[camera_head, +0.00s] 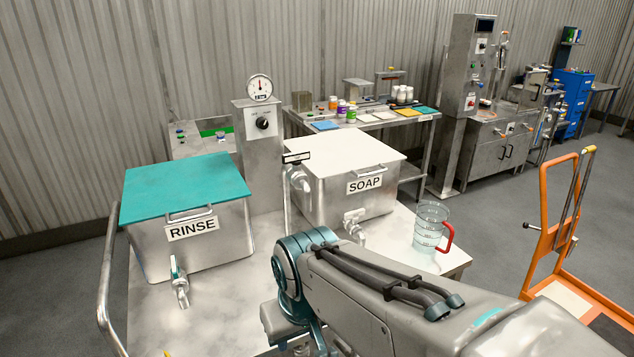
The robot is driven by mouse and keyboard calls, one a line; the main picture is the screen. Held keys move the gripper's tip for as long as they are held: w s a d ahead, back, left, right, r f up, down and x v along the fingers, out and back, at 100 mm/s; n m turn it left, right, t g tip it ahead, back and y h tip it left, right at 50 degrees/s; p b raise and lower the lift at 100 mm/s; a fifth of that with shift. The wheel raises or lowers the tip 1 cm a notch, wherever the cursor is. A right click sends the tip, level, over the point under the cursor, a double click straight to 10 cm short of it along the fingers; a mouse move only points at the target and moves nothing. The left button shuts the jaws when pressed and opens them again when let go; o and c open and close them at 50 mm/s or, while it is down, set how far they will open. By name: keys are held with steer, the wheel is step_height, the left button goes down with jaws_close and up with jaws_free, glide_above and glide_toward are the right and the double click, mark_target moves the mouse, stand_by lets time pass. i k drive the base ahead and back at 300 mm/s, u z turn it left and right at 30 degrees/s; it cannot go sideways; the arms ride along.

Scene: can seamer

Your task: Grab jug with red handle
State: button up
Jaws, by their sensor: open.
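The clear measuring jug with a red handle (430,228) stands upright on the right end of the steel bench (225,318). Its red handle is on its right side, facing away from the soap tank. It looks empty, with graduation marks on its wall. My arm reaches in from the lower right, and its bent joint is left of and nearer than the jug. My gripper is not visible in this view. Nothing covers the jug's body or handle.
A RINSE tank (190,243) with a teal lid and a SOAP tank (347,172) with a white lid, both with taps, stand on the bench. A gauge post (262,150) is between them. An orange trolley (563,235) stands right of the bench. A table (402,122) with jars is behind.

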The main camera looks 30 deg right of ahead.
mark_target(431, 218)
steer(key=z, duration=2.7)
steer(key=i, duration=1.35)
steer(key=u, duration=2.65)
